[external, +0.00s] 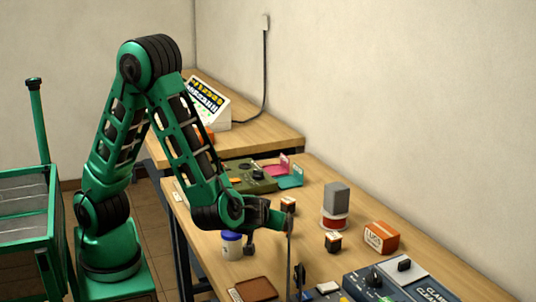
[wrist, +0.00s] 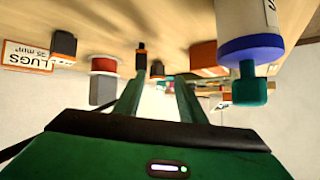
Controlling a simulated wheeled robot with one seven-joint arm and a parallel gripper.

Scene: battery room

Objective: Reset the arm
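My arm is bent over the bench, with its elbow high and its forearm reaching down. My gripper (external: 279,217) is held low above the wooden bench (external: 320,180), pointing roughly toward the wall. In the wrist view, which is upside down, its two green fingers (wrist: 157,98) stand apart with a gap between them, and I see nothing held. A white bottle with a blue lid (external: 232,246) stands close beside my gripper; it is large in the wrist view (wrist: 248,22). A small dark-and-orange block (external: 288,205) lies beyond the fingertips.
A second small block (external: 333,242), an orange lugs box (external: 381,237) and a red reel with a grey block (external: 336,200) stand to the right. A green device (external: 246,177) sits behind; a blue-grey case (external: 400,285) is in front. A green cart (external: 22,215) stands left.

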